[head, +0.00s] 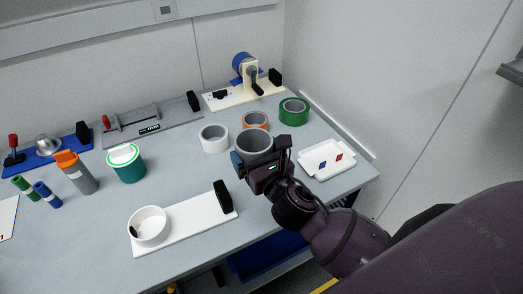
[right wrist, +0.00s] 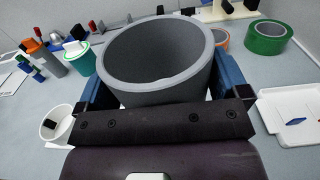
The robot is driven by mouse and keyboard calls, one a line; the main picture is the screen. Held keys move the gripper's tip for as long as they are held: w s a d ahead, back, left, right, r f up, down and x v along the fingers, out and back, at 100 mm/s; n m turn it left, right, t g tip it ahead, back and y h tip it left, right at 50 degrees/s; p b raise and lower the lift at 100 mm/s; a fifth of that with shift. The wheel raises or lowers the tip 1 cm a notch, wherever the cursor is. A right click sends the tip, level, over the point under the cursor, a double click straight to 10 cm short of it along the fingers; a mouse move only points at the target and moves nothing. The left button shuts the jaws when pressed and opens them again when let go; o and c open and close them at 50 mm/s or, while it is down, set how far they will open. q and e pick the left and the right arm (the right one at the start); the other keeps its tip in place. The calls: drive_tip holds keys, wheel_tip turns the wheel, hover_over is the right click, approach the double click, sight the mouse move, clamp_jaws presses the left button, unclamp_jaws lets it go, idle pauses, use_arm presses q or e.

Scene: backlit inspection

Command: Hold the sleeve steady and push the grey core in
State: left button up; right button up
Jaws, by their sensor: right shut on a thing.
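My right gripper (head: 262,163) is shut on the grey core (head: 254,141), a wide hollow ring held above the table. In the right wrist view the core (right wrist: 160,87) sits between the blue fingers of the gripper (right wrist: 163,85), its open end facing up and tilted. A white round sleeve (head: 149,211) stands on the left end of a white base plate (head: 193,222), with a dark patch at its left side. The sleeve also shows at the lower left of the right wrist view (right wrist: 56,112). The core is apart from the sleeve, up and to its right. My left gripper is not in view.
A black block (head: 223,196) stands on the plate's right end. White (head: 208,145), orange (head: 252,118) and green (head: 293,112) rolls lie behind the core. A white tray (head: 327,171) is at right, a teal cup (head: 128,168) at left.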

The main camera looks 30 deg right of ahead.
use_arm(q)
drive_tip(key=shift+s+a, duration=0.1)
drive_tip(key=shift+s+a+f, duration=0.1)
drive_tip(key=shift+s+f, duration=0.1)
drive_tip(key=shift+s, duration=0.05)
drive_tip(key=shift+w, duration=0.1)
